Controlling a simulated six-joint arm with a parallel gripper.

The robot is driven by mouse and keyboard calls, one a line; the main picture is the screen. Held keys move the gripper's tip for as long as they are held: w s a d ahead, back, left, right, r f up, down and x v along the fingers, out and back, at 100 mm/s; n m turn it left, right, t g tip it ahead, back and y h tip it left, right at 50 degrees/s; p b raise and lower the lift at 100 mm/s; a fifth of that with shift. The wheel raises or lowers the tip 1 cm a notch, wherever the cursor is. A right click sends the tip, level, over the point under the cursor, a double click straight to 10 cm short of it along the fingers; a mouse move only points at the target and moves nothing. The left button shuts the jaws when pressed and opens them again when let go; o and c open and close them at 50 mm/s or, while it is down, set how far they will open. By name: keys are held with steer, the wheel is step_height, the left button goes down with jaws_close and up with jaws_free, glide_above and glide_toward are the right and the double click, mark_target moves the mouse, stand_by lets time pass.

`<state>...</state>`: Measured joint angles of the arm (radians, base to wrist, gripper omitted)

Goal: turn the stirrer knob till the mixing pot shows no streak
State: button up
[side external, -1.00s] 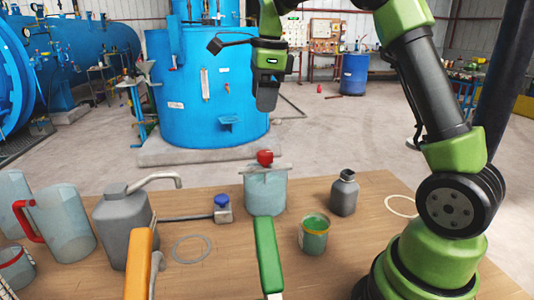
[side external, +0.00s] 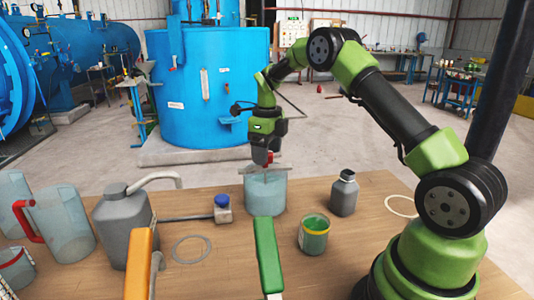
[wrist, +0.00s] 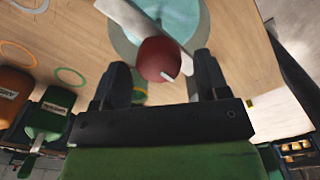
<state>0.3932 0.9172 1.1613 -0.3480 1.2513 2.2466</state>
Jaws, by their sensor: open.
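The mixing pot (side external: 265,195) is a translucent pale blue-grey vessel standing upright on the wooden table, with a flat bar across its top. The red stirrer knob (side external: 269,158) sits on that bar, partly hidden by my gripper (side external: 264,158). In the wrist view the round red knob (wrist: 156,58) shows a small white mark, and the pot (wrist: 182,14) shows light blue inside beyond it. My open gripper (wrist: 160,75) has one finger on either side of the knob in that view; I cannot tell whether they touch it. I cannot make out a streak in the pot.
A cup of green liquid (side external: 314,236) and a grey bottle (side external: 344,193) stand right of the pot. A blue-capped bottle (side external: 222,211) and a grey spouted can (side external: 123,230) are left. Green (side external: 267,255) and orange (side external: 140,265) handles rise in front.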

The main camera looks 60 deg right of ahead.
steer(key=shift+f, duration=0.45)
steer(key=c, duration=0.9)
